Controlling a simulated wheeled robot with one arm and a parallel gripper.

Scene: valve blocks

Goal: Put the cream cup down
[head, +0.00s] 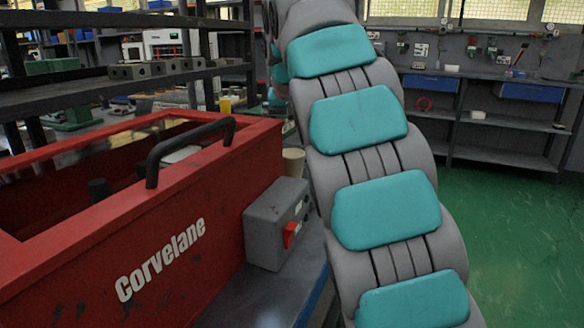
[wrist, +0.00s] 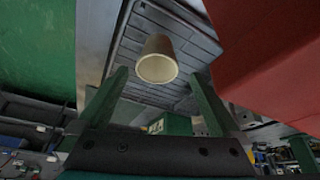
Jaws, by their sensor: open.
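The cream cup (head: 293,162) shows in the head view behind a grey box, between the red case and my arm; its lower part is hidden. In the wrist view the cream cup (wrist: 158,62) is seen with its round end facing the camera, in front of a grey panelled surface. My gripper (wrist: 158,75) is open, with one dark green finger on each side of the cup. Gaps show between the cup and both fingers in the picture. I cannot tell what the cup rests on. My arm hides the gripper in the head view.
The red case (head: 190,235) with a black handle (head: 190,148) fills the left. The grey box (head: 277,222) with a red switch sits against it. A yellow cup (head: 225,105) stands farther back. Dark shelving (head: 120,75) is behind; green floor (head: 510,240) is open at right.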

